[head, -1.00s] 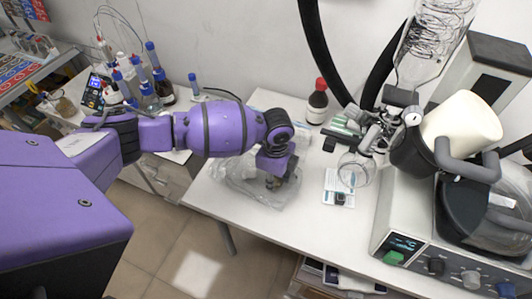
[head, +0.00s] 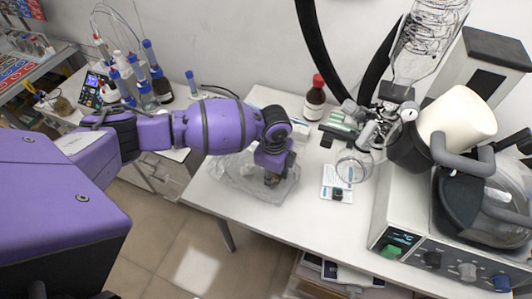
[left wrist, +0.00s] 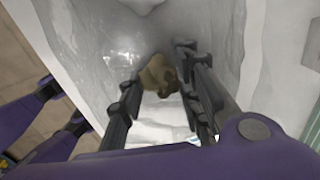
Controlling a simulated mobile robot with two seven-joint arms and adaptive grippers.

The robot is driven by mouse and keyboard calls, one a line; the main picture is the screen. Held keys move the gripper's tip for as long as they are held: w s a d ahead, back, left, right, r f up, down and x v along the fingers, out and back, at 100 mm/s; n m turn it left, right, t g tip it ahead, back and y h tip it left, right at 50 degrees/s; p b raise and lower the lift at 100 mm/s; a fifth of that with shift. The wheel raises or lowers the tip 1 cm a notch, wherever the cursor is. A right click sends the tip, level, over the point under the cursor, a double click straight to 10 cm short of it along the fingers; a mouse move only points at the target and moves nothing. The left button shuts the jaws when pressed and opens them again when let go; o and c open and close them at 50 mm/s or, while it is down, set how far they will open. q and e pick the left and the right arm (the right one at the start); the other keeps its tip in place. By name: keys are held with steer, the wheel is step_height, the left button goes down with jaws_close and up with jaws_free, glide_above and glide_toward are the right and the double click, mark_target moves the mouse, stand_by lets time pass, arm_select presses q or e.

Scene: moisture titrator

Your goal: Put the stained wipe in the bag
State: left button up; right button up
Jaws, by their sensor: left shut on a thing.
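The clear plastic bag (head: 233,180) lies crumpled on the white table near its left front edge. In the left wrist view its pale, see-through film (left wrist: 90,45) spreads around and beneath the fingers. My left gripper (head: 272,180) points down at the bag's right part. In the left wrist view the left gripper (left wrist: 160,90) is shut on a small brownish crumpled piece, the stained wipe (left wrist: 158,72), between the fingertips. The wipe appears within the bag's opening, but its depth is unclear.
A red-capped brown bottle (head: 315,98) stands behind the bag. A small white card with a dark item (head: 336,183) lies to the right, near a round glass flask (head: 353,166). A rotary evaporator (head: 440,235) fills the right side.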

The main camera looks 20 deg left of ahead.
arm_select(q)
steer(key=shift+r, duration=0.1)
arm_select(e)
steer(key=shift+w+a+r, duration=0.15)
steer(key=shift+w+r, duration=0.1)
steer(key=shift+w, duration=0.1)
steer(key=shift+w, duration=0.1)
arm_select(q)
steer(key=shift+f, duration=0.35)
arm_select(e)
steer(key=shift+s+d+f, duration=0.2)
steer(key=shift+s, duration=0.2)
arm_select(q)
steer(key=shift+f, duration=0.25)
arm_select(e)
steer(key=shift+a+f, duration=0.15)
steer(key=shift+a, duration=0.05)
arm_select(q)
steer(key=o, duration=0.8)
arm_select(e)
steer(key=shift+s+d, duration=0.1)
steer(key=shift+d, duration=0.1)
